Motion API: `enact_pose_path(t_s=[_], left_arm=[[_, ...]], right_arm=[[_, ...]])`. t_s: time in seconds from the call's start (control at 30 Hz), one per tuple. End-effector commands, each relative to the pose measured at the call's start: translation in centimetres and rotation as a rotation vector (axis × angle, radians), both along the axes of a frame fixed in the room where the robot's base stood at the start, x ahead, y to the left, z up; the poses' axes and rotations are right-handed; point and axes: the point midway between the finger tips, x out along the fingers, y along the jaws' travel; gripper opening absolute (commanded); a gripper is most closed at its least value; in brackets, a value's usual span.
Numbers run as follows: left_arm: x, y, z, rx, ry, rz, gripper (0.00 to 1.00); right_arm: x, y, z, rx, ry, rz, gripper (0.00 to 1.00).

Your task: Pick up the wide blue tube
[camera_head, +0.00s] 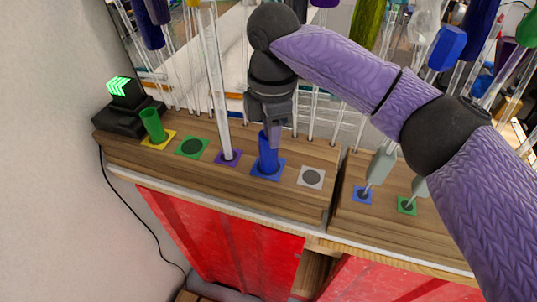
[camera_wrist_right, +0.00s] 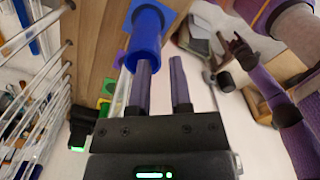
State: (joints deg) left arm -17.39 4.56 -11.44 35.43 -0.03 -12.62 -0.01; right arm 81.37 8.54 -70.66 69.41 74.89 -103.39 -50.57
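The wide blue tube (camera_head: 268,156) stands upright on a blue square (camera_head: 280,168) on the wooden ledge. My right gripper (camera_head: 271,130) is above it, pointing down, with its fingers at the tube's top. In the right wrist view the blue tube (camera_wrist_right: 148,38) lies ahead of the fingers. The gripper (camera_wrist_right: 161,75) has a clear gap between its fingers. One finger overlaps the tube's open end and seems to reach into it; the other ends beside the tube. I cannot tell whether either touches. My left gripper is not in view.
A tall clear rod (camera_head: 215,85) stands just left of the tube. A short green tube (camera_head: 152,125) and a black box with green arrows (camera_head: 124,92) are farther left. Several thin rods stand behind.

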Motion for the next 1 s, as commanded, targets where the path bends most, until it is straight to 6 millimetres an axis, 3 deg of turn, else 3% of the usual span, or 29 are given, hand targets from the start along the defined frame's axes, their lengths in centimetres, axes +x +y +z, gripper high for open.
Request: enact_pose_path(t_s=[0.13, 0.3, 0.5, 0.6, 0.63, 1.0], left_arm=[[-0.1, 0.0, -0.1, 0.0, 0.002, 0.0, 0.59], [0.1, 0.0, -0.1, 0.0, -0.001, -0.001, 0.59], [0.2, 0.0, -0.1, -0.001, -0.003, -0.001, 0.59], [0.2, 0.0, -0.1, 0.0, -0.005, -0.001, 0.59], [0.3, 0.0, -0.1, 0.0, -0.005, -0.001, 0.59], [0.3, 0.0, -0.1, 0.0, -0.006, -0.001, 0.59]], right_arm=[[-0.1, -0.1, -3.5, -0.002, 0.003, -0.001, 0.25], [0.0, 0.0, -5.5, 0.0, 0.0, -0.001, 0.25], [0.0, 0.0, -5.6, 0.0, -0.001, -0.001, 0.23], [0.0, 0.0, -5.5, 0.0, -0.001, -0.001, 0.02], [0.0, 0.0, -5.5, 0.0, -0.001, -0.002, 0.0], [0.0, 0.0, -5.5, 0.001, -0.002, -0.001, 0.0]])
